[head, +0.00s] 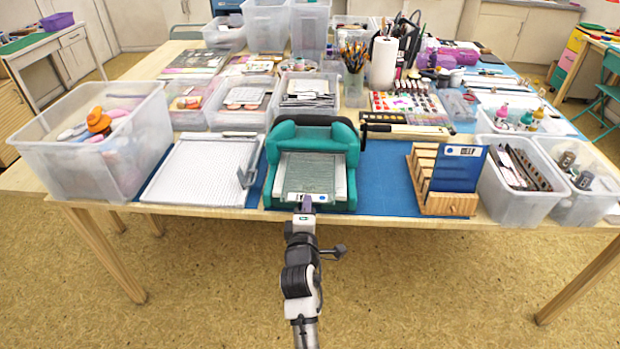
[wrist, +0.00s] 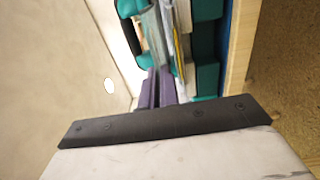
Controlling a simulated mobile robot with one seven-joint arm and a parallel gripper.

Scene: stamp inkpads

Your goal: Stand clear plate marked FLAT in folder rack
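A teal press machine (head: 348,135) stands at the table's front edge. A clear greyish plate (head: 310,174) lies flat on its bed, with a white label (head: 318,198) at the front edge, too small to read. My gripper (head: 306,203) is level with that front edge. In the wrist view its purple fingers (wrist: 157,90) are close together at the ends of the layered plates (wrist: 160,40); whether they grip one is unclear. The wooden folder rack (head: 447,204) stands to the right, its slots partly hidden by an upright blue panel (head: 462,170) with a white label.
A white-gridded trimmer (head: 200,172) lies left of the press. A clear bin (head: 515,202) stands close to the rack's right side. Blue mat (head: 385,180) is bare between press and rack. Floor in front of the table is free.

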